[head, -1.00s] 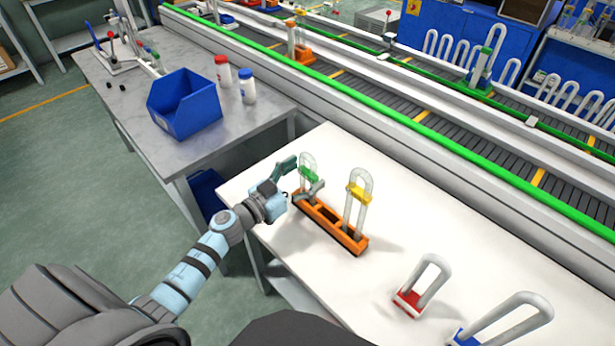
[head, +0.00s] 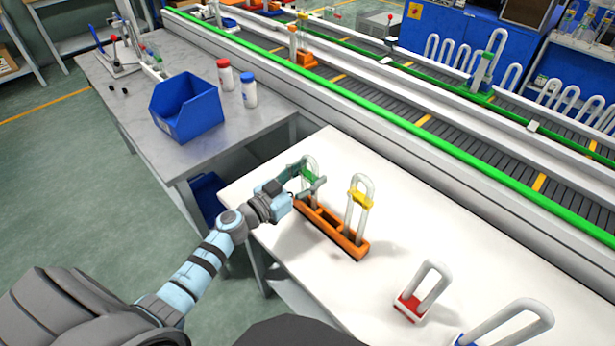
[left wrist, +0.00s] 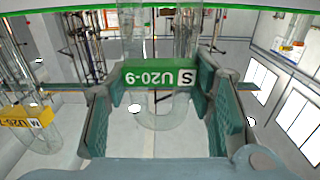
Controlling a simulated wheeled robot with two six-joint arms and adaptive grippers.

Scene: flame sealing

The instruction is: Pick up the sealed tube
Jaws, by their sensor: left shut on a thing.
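My left gripper (head: 311,184) is shut on a clear U-shaped tube (head: 309,161) with a green label, at the far left end of the orange rack (head: 333,230). In the left wrist view the gripper's teal fingers (left wrist: 160,100) flank this tube (left wrist: 158,112), and its green label (left wrist: 157,76) reads U20-9 with an S. The gripper hides the tube's lower part in the head view, so I cannot tell if it still sits in the rack. A second U-tube (head: 358,212) with a yellow label stands upright in the rack's near end. My right gripper is not in view.
A U-tube on a red base (head: 422,290) and one on a blue base (head: 508,322) stand on the white table (head: 430,225). A blue bin (head: 187,107) and two bottles stand on the grey table. A green-edged conveyor (head: 440,150) runs behind.

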